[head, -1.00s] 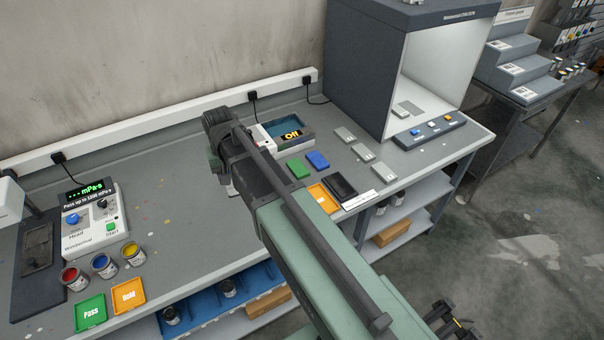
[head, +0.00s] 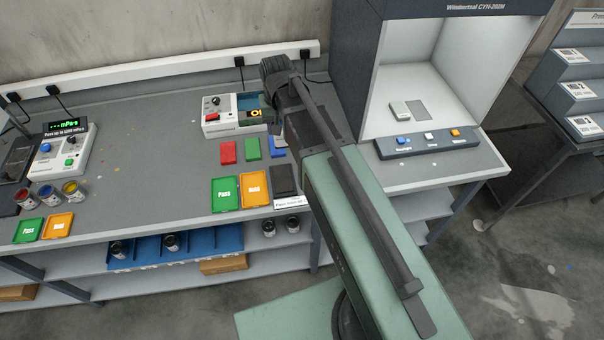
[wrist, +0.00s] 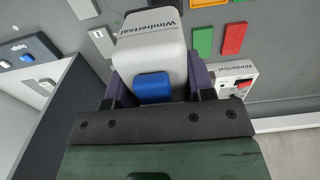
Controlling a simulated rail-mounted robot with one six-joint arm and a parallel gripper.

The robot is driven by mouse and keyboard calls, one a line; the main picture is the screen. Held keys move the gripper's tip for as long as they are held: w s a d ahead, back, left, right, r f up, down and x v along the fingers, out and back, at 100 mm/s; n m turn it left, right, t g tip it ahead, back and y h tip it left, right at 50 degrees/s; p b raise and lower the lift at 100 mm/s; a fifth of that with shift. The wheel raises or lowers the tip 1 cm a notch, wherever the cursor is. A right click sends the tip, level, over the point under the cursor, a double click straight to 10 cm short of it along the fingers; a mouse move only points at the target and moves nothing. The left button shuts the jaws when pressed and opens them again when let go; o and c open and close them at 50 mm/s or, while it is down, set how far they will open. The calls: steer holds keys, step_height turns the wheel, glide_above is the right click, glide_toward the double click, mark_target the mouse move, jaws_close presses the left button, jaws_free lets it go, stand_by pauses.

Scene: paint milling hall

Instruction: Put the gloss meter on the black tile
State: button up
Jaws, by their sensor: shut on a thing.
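The gloss meter (wrist: 152,55) is a pale grey block with a blue button, seen close up in the wrist view. My gripper (wrist: 155,78) is shut on it, with one dark finger on each side. In the head view my gripper (head: 279,133) is above the bench by the blue panel, and my arm hides most of the meter. The black tile (head: 285,180) lies flat near the bench's front edge, right of the orange Hold tray and behind a white label. The gripper is farther back than the tile. I cannot make out the tile in the wrist view.
Red (head: 228,152), green (head: 252,148) and blue (head: 278,146) panels lie behind the Pass tray (head: 225,194) and Hold tray (head: 255,189). A white instrument (head: 218,127) stands behind them. A light booth (head: 352,75) stands at the right. The bench's middle left is clear.

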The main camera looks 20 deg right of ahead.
steer(key=f+b, duration=1.5)
steer(key=shift+w+a+f+b, duration=0.1)
steer(key=shift+a+f+b, duration=0.2)
steer(key=shift+a+f, duration=0.1)
step_height(320, 180, down, 5)
steer(key=b, duration=0.5)
steer(key=shift+r, duration=0.1)
steer(key=shift+r+p, duration=0.3)
steer(key=shift+p, duration=0.05)
steer(key=shift+c, duration=0.5)
steer(key=shift+f, duration=0.25)
steer(key=o, duration=1.3)
step_height(320, 180, up, 13)
steer(key=p, duration=1.2)
steer(key=s, duration=0.4)
steer(key=s+n, duration=0.1)
steer(key=s, duration=0.4)
steer(key=s+n, duration=0.1)
steer(key=s, duration=0.3)
steer(key=shift+s+f, duration=0.15)
steer(key=shift+f, duration=0.1)
